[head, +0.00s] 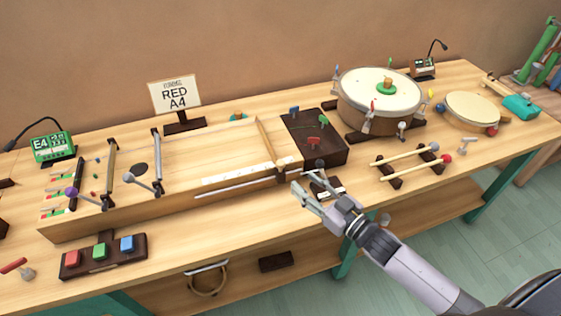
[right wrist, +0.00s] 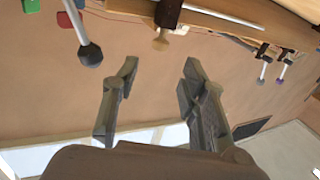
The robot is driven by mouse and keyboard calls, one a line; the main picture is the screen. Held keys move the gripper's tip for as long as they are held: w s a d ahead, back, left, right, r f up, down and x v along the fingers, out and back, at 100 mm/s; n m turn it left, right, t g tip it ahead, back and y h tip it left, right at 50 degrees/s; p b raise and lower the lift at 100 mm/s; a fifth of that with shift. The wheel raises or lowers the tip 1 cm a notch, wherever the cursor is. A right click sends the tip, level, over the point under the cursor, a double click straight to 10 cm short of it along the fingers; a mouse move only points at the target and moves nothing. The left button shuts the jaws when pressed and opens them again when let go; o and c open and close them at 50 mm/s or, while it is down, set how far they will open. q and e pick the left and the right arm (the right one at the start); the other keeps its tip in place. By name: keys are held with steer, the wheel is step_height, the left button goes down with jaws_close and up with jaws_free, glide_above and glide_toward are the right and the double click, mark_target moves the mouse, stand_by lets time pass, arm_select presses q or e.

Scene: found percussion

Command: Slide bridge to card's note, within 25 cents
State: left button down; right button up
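The card (head: 174,95) stands behind the long string box and reads "RED A4". The bridge (head: 267,143) is a pale wooden bar lying across the right part of the string box (head: 130,208). A dark block sits at its near end. My right gripper (head: 309,188) is open and empty, just in front and to the right of that near end, apart from it. In the right wrist view, my open fingers (right wrist: 160,78) have nothing between them, and the bridge's end (right wrist: 168,14) with a tan knob shows beyond them. My left gripper is not in view.
A green tuner (head: 53,147) at the left reads E4. A dark-headed lever (head: 320,163) stands beside my right fingers, at the dark box (head: 313,138). Red, green and blue buttons (head: 100,252) lie front left. Drums (head: 380,100) and mallets (head: 410,155) fill the right.

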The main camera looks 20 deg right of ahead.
mark_target(283, 166)
steer(key=x, duration=1)
steer(key=shift+w+a+p, duration=0.15)
steer(key=shift+p, duration=0.25)
steer(key=shift+c, duration=0.2)
jaws_close()
